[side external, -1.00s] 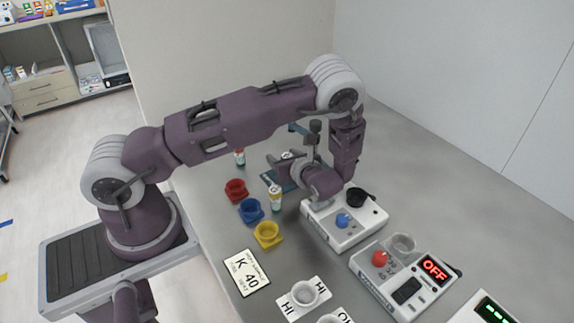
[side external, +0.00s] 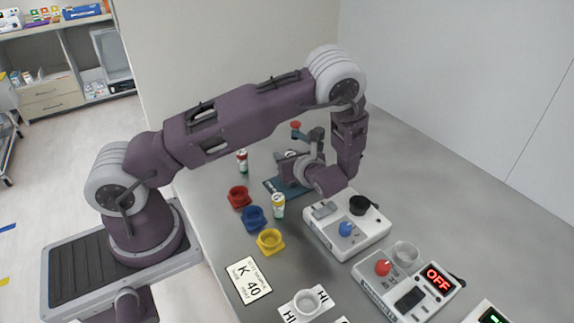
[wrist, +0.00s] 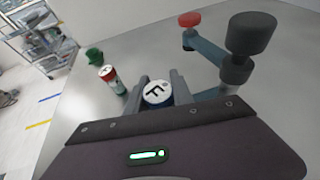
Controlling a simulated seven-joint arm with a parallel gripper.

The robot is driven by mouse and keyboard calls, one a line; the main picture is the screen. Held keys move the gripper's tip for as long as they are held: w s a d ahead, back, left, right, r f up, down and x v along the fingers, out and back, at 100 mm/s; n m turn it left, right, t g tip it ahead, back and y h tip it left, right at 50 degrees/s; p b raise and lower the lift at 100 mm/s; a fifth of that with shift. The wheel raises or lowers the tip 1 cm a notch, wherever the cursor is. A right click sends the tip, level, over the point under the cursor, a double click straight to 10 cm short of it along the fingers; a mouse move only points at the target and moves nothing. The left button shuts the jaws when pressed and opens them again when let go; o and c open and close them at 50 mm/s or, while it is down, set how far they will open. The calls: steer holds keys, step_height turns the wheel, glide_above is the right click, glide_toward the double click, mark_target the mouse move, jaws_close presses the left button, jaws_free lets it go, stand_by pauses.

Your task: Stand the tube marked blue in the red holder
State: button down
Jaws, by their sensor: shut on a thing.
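My gripper (wrist: 160,92) is shut on a tube with a white cap marked F and a blue body, the blue tube (wrist: 158,94), seen from above in the wrist view. In the side view my gripper (side external: 292,168) is beyond the holders, over or beside a dark teal base. The tube is mostly hidden there, and I cannot tell whether its bottom touches anything. The red holder (side external: 239,197) stands empty on the table, left of and nearer than my gripper. It is at the far end of a row with the blue holder (side external: 254,217) and yellow holder (side external: 269,242).
A red-capped tube (side external: 242,161) stands behind the red holder; a yellow-marked tube (side external: 278,206) stands beside the blue holder. White devices (side external: 348,228) stand front right.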

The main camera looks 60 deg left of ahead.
step_height(320, 180, up, 6)
steer(key=r, duration=0.1)
steer(key=s+a+f+n+g, duration=0.1)
steer(key=s+f+n+g, duration=0.15)
steer(key=s, duration=0.55)
steer(key=s+a+f+n+g, duration=0.1)
steer(key=s+a+n+g, duration=0.15)
steer(key=s, duration=0.55)
steer(key=shift+w+d+f, duration=0.1)
steer(key=shift+d+f, duration=0.05)
steer(key=shift+f, duration=0.8)
steer(key=shift+d+f, duration=0.2)
steer(key=shift+f, duration=0.8)
steer(key=shift+w+d+f, duration=0.1)
steer(key=shift+d+f, duration=0.05)
steer(key=shift+f, duration=0.8)
steer(key=shift+f, duration=0.55)
steer(key=c, duration=1.4)
jaws_free()
steer(key=shift+v, duration=5.55)
